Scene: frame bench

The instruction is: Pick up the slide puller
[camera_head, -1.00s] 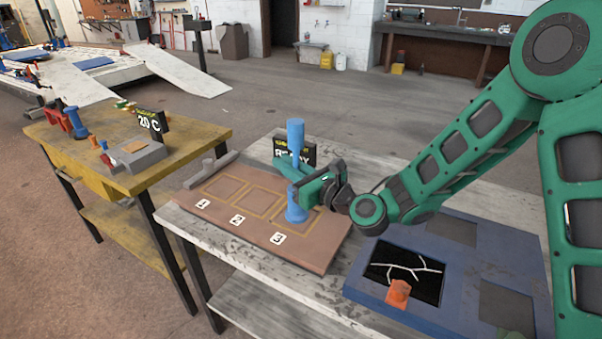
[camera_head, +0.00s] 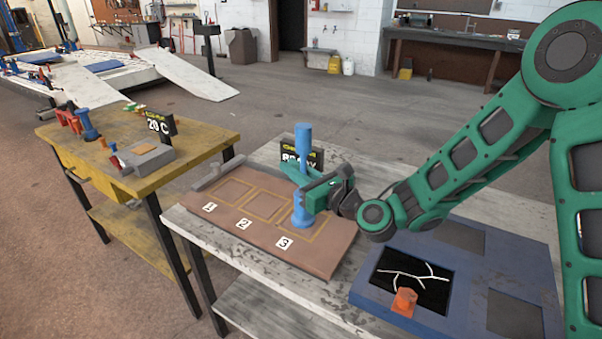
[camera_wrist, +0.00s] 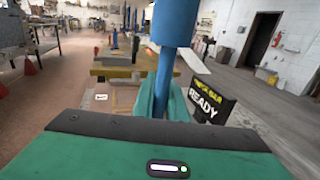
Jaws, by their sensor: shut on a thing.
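The slide puller, which I take to be the upright blue tool (camera_head: 303,139), has a thick top, a thinner shaft and a wide round foot. It stands over the outlined square by label 3 on the brown board (camera_head: 317,262). Its foot appears to rest on the board. My gripper (camera_head: 302,180) comes from the right and is shut on the shaft below the thick top. In the wrist view, the blue tool (camera_wrist: 174,22) rises between the green fingers (camera_wrist: 162,100). Its foot is hidden there by my gripper body.
A black READY sign (camera_head: 318,158) stands close behind the tool. A grey bar (camera_head: 218,172) lies at the board's left end. A blue panel (camera_head: 375,297) with dark recesses and an orange piece (camera_head: 404,302) is at right. A yellow bench (camera_head: 205,145) stands left.

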